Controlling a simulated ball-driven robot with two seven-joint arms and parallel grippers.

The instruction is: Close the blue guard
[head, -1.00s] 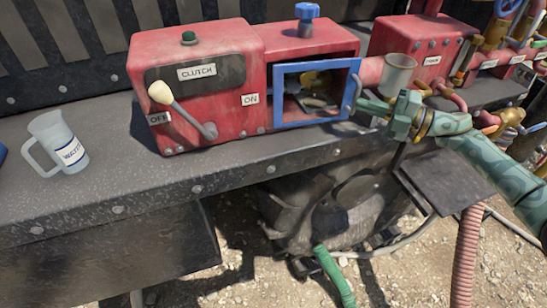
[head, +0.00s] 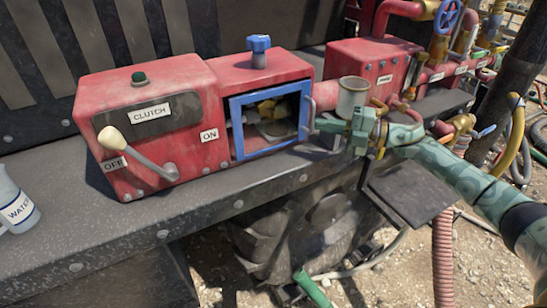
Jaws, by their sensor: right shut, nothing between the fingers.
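The blue guard (head: 235,130) is a square blue frame on the front of the red box at the middle of the head view. Yellow and metal parts show through it. A grey handle (head: 311,117) stands on its right side. I cannot tell for sure how far the frame stands off the box opening. My right gripper (head: 323,125) comes in from the right, just right of the handle. It is shut and empty, its tips very near the handle; I cannot tell if they touch. My left gripper is not in view.
A clutch lever (head: 140,145) with a cream knob is on the red box to the left. A water jug (head: 15,205) stands at the left edge. A metal cup (head: 353,97) on a red pipe stands behind my right gripper. The bench front (head: 240,190) is clear.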

